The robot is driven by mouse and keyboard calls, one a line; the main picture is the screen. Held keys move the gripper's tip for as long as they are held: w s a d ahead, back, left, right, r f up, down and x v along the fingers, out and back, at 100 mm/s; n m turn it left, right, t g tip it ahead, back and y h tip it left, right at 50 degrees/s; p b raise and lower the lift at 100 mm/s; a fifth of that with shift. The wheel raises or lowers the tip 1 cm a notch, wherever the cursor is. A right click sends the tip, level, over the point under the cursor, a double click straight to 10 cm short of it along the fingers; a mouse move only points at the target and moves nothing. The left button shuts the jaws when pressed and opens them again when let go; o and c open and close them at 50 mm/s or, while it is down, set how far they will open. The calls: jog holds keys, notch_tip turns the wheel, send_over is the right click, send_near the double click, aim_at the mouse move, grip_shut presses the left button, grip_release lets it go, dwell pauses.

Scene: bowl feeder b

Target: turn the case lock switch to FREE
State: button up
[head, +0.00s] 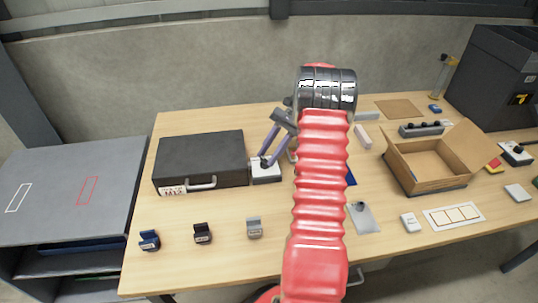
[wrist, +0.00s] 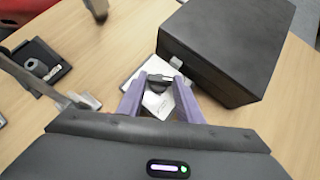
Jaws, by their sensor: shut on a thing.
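The black case (head: 205,155) lies flat on the table at the left, with its handle toward the front edge. It also shows at the upper right of the wrist view (wrist: 225,50). The case lock switch is a white plate (head: 267,175) beside the case's right side, with a dark and grey knob (wrist: 157,84) on top in the wrist view. My gripper (head: 265,157) reaches down to it, and its purple fingers (wrist: 158,92) are shut on the knob. The fingers partly cover the plate. The plate's markings are too small to read, so I cannot tell the knob's setting.
An open cardboard box (head: 428,163) stands at the right. Blue (head: 149,240), black (head: 203,233) and grey (head: 254,228) small holders line the table's front left. A grey shelf unit (head: 70,190) adjoins at the left. My red arm hides the middle of the table.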

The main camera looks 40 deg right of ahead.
jog(key=shift+w+d+n+g, duration=0.1)
jog(key=shift+w+n+g, duration=0.1)
jog(key=shift+n+g, duration=0.4)
jog(key=shift+w+n+g, duration=0.2)
jog(key=shift+n+g, duration=0.2)
jog(key=shift+n, duration=0.3)
jog(key=shift+r, duration=0.1)
jog(key=o, duration=0.7)
jog(key=shift+w, duration=0.1)
jog(key=o, duration=0.3)
jog(key=shift+o, duration=0.2)
jog(key=shift+v, duration=3.15)
jog(key=shift+d+r, duration=0.35)
